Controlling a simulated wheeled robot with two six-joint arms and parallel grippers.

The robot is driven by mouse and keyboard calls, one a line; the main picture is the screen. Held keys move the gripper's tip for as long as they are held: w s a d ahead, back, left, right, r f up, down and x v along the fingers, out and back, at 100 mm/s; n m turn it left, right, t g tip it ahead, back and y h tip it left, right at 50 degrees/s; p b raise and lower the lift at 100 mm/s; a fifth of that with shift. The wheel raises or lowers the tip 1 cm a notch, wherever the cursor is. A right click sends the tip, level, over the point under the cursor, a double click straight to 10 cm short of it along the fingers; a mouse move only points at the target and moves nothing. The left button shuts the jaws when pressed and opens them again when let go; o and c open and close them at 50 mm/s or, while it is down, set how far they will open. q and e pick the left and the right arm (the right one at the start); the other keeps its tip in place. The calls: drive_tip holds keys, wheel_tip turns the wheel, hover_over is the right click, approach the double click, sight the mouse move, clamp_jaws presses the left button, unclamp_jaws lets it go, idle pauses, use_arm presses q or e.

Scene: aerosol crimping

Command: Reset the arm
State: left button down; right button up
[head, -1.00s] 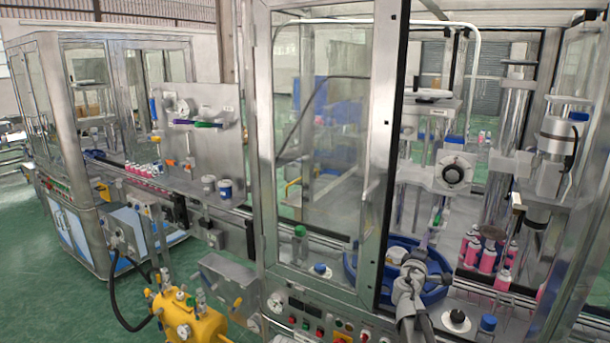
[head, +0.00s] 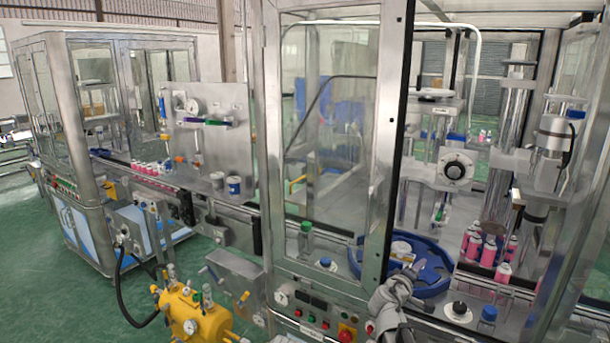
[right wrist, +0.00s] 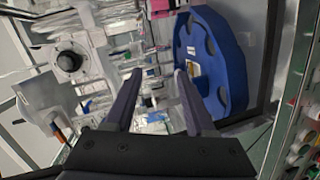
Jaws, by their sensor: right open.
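My right arm comes in at the bottom of the head view, and its gripper (head: 412,271) is in front of a blue round tray (head: 356,264) in the machine opening. In the right wrist view the two dark fingers of this gripper (right wrist: 157,76) stand apart with nothing between them. The blue tray (right wrist: 232,50) lies beyond and to the right of the fingers there. I cannot tell from the head view how far the gripper is from the tray. My left gripper is not in view.
A metal door frame (head: 388,150) stands just left of my right arm. Pink cans (head: 488,252) stand to the right on the machine deck. A control panel with a red button (head: 347,334) and a yellow tank (head: 195,318) are low in front.

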drive_tip(key=s+a+f+m+g+y, duration=0.1)
drive_tip(key=s+a+f+g+y, duration=0.2)
drive_tip(key=s+a, duration=0.5)
drive_tip(key=s+a+f+m+g+y, duration=0.1)
drive_tip(key=s+a+f+g+y, duration=0.2)
drive_tip(key=s+a+f+g, duration=0.2)
drive_tip(key=s+a+f+m+g+y, duration=0.1)
drive_tip(key=s+a+f+g, duration=0.3)
drive_tip(key=s+a+f, duration=0.5)
drive_tip(key=s+a+y, duration=0.1)
drive_tip(key=s+a, duration=0.2)
drive_tip(key=s, duration=0.5)
drive_tip(key=shift+s+a+y, duration=0.2)
drive_tip(key=shift+a+y, duration=0.15)
drive_tip(key=shift+y, duration=0.05)
drive_tip(key=shift+f, duration=0.1)
